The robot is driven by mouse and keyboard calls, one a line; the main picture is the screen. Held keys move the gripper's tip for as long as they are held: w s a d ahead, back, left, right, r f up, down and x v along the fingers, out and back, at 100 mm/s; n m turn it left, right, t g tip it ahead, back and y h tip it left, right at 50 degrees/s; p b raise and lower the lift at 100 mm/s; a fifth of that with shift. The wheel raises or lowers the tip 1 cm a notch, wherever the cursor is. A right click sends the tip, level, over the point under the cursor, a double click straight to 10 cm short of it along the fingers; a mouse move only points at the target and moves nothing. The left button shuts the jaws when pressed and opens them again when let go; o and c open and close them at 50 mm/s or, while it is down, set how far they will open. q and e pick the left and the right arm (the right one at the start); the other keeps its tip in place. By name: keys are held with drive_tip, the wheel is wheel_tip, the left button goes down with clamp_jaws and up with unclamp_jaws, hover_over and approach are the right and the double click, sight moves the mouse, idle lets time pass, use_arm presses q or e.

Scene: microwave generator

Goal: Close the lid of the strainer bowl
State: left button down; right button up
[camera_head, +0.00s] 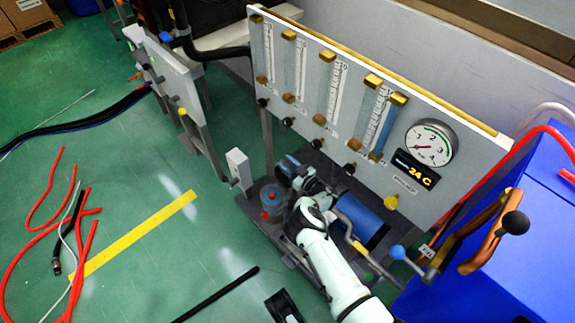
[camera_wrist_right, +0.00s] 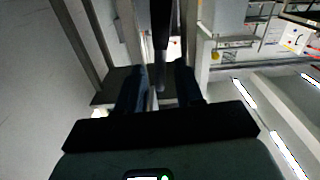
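A small blue-grey round vessel with red knobs (camera_head: 270,199), which looks like the strainer bowl, stands on the dark base plate below the gauge panel. I cannot make out how its lid sits. My right arm comes in from the bottom right, and my right gripper (camera_head: 296,172) is just right of the vessel, among the pump parts, its fingertips hard to make out. In the right wrist view, the two dark fingers (camera_wrist_right: 160,90) stand apart, with a dark upright bar (camera_wrist_right: 161,40) showing between them. I cannot tell whether they touch it.
A blue cylinder (camera_head: 360,218) lies right of my right gripper. The panel with flow tubes and a dial (camera_head: 430,142) rises behind. A blue cabinet (camera_head: 510,250) with lever handles stands at right. Red hoses (camera_head: 45,217) lie on the green floor at left.

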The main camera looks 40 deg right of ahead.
clamp_jaws()
use_arm(q)
drive_tip(key=shift+w+r, duration=0.15)
drive_tip(key=shift+w, duration=0.05)
use_arm(e)
drive_tip(key=shift+a, duration=0.1)
